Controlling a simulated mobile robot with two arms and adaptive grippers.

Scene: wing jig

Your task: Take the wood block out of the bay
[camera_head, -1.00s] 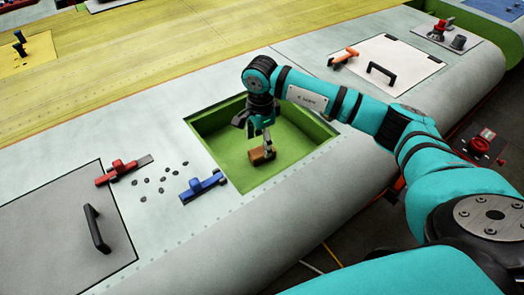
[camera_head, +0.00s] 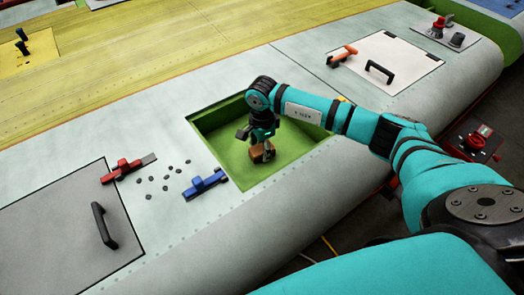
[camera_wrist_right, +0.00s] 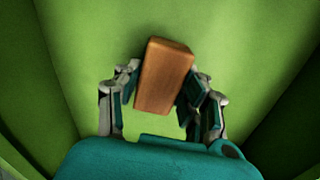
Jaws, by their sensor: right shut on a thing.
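The brown wood block (camera_head: 257,153) is in the open green bay (camera_head: 228,161) in the wing's grey skin. My right gripper (camera_head: 263,146) reaches down into the bay and is shut on the block. In the right wrist view the block (camera_wrist_right: 165,76) sits between the two fingers of the right gripper (camera_wrist_right: 163,92), slightly tilted, with green bay surface behind it. Whether the block touches the bay floor I cannot tell. My left gripper is not in view.
A blue clamp (camera_head: 205,184) and a red clamp (camera_head: 128,168) lie left of the bay, with several small dark fasteners (camera_head: 166,178) between them. A grey panel with a black handle (camera_head: 104,226) is at lower left. A white panel (camera_head: 388,60) is at upper right.

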